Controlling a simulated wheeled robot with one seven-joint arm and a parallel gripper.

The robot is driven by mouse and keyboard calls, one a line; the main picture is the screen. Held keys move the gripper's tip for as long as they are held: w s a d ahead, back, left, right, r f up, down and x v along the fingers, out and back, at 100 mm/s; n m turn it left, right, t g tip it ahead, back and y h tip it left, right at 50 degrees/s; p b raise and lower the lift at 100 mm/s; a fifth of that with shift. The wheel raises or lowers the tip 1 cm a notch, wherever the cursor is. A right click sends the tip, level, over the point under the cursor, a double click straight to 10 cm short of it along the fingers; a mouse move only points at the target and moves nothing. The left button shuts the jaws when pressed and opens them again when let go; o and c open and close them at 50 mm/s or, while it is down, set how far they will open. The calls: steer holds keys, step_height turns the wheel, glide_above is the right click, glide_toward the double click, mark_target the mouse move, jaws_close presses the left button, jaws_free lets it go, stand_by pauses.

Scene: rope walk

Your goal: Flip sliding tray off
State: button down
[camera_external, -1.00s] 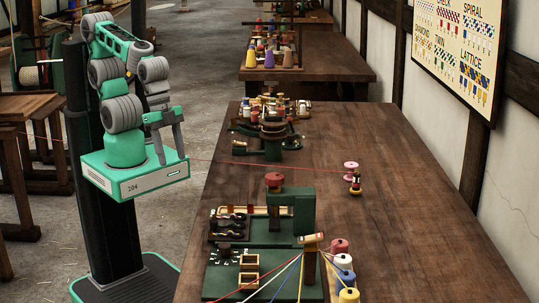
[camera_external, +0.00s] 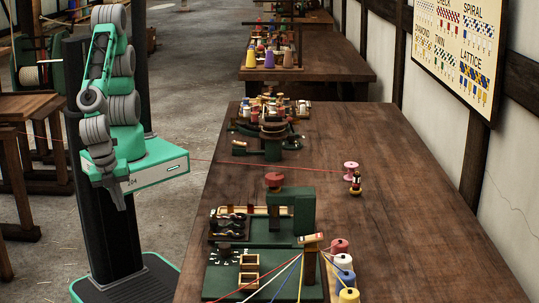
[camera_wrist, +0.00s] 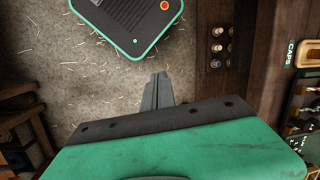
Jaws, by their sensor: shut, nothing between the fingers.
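My gripper (camera_external: 119,203) hangs low in front of my column, left of the long workbench and apart from it. In the wrist view its fingers (camera_wrist: 158,90) are together and empty, above the floor. On the bench stands a green machine (camera_external: 290,212) with a dark tray-like part (camera_external: 228,238) holding black pieces at its left. Below it are two small gold-framed boxes (camera_external: 249,270) on a green board. I cannot tell which part is the sliding tray, nor its on or off state. Several small round knobs (camera_wrist: 217,47) show on dark wood in the wrist view.
A red cord (camera_external: 250,164) runs across the bench to a pink spool (camera_external: 350,171). Red, white, blue and yellow spools (camera_external: 345,278) stand at the machine's right. A panel marked CAPS (camera_wrist: 306,53) shows at the wrist view's right. The bench's right side is mostly bare.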

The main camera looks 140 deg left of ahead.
steer(key=w+d+f+t+y, duration=0.2)
steer(key=w+d, duration=0.1)
steer(key=w, duration=0.3)
steer(key=w+a+r+t+y, duration=0.3)
steer(key=w+r+t, duration=0.1)
steer(key=w+r, duration=0.7)
steer(key=shift+w+a, duration=0.25)
steer(key=shift+w, duration=0.65)
steer(key=shift+f, duration=0.1)
steer(key=shift+w+a+r+p+x, duration=0.25)
steer(key=shift+r+x, duration=0.1)
steer(key=shift+x, duration=1.8)
steer(key=shift+w+a+r+p+x, duration=0.25)
steer(key=shift+r+p+x, duration=0.1)
steer(key=shift+x, duration=1.8)
steer(key=shift+w+a+r+p+x, duration=0.15)
steer(key=shift+a+r+p+x, duration=0.15)
steer(key=shift+x, duration=1.85)
steer(key=shift+w, duration=0.1)
